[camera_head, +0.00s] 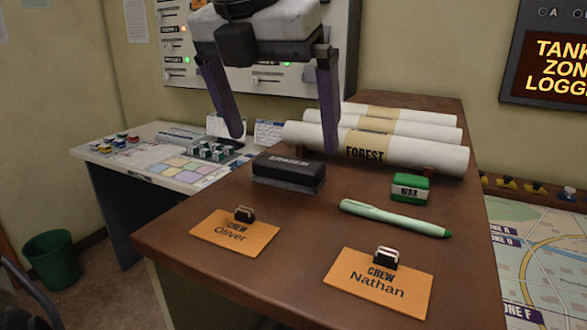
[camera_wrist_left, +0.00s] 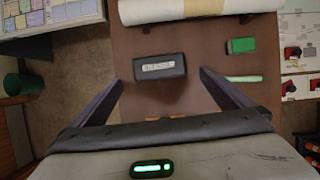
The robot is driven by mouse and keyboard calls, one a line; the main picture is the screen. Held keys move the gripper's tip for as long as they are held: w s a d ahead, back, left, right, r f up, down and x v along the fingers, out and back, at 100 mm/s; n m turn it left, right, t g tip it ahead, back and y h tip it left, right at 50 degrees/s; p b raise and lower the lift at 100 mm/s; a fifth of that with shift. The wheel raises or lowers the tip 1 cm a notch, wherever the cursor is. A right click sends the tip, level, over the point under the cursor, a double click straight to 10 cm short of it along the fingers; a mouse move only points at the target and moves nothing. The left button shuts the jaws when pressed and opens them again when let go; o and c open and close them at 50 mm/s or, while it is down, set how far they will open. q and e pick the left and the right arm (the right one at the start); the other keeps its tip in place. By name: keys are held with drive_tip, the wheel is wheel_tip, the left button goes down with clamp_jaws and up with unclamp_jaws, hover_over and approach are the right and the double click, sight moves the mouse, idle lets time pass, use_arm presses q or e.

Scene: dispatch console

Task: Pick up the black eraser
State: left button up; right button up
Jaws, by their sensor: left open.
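The black eraser (camera_head: 289,172) lies on the brown desk, left of the green wax block; its lower side is grey. It also shows in the left wrist view (camera_wrist_left: 160,74), ahead of and between the two fingers. My left gripper (camera_head: 284,142) is open and empty, its two dark fingers hanging above the desk around the eraser's place. In the left wrist view the left gripper (camera_wrist_left: 162,78) has its fingers spread wide, wider than the eraser, and I see no contact. My right gripper is not in view.
Rolled papers, the front one marked FOREST (camera_head: 376,147), lie behind the eraser. The green wax block (camera_head: 410,188) and a green marker (camera_head: 395,217) lie to its right. Orange crew cards for Oliver (camera_head: 234,238) and Nathan (camera_head: 378,284) lie in front. Bare desk surrounds the eraser.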

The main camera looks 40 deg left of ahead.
sight(288, 162)
use_arm(q)
drive_tip(key=x, duration=0.6)
drive_tip(key=shift+w+a+r+p, duration=0.1)
drive_tip(key=shift+w+a+p, duration=0.1)
drive_tip(key=shift+p, duration=0.15)
drive_tip(key=c, duration=1)
